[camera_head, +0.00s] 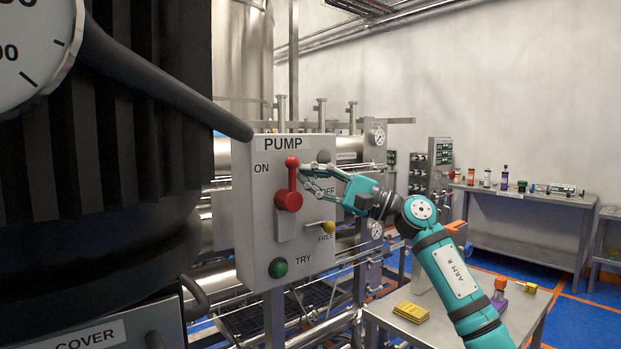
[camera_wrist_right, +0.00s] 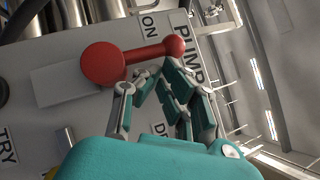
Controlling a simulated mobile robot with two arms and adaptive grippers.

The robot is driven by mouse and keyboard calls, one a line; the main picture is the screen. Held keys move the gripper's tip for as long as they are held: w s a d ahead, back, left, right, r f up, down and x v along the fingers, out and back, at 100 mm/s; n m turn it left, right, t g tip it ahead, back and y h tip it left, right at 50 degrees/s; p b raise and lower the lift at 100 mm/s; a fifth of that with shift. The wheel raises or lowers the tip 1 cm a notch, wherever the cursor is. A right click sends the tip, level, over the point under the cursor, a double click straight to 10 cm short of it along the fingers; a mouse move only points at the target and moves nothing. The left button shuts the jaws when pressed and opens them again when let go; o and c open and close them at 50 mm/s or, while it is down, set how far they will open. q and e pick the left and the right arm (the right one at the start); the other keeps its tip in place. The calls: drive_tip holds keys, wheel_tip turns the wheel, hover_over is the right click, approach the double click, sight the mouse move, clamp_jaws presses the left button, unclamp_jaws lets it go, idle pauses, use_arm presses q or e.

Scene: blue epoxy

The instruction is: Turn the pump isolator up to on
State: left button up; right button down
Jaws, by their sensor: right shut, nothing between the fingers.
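The pump isolator (camera_head: 289,190) is a red lever with a round hub and a ball knob, on a grey panel (camera_head: 262,215) marked PUMP. Its handle points up, with the knob beside the word ON. It also shows in the right wrist view (camera_wrist_right: 105,64), where the knob is close to the fingertips. My right gripper (camera_head: 305,180) is shut and empty, just right of the lever in the head view; I cannot tell whether it touches the lever. It also shows in the right wrist view (camera_wrist_right: 155,75). My left gripper is not in view.
The panel also carries a green TRY button (camera_head: 278,267) and a yellow-tipped FREE lever (camera_head: 327,226). A large dark ribbed machine (camera_head: 110,150) fills the left. A small table (camera_head: 390,322) stands below my right arm, and a bench (camera_head: 530,196) with several items stands at the back right.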

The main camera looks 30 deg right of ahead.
drive_tip(key=v, duration=1.2)
idle(0.3)
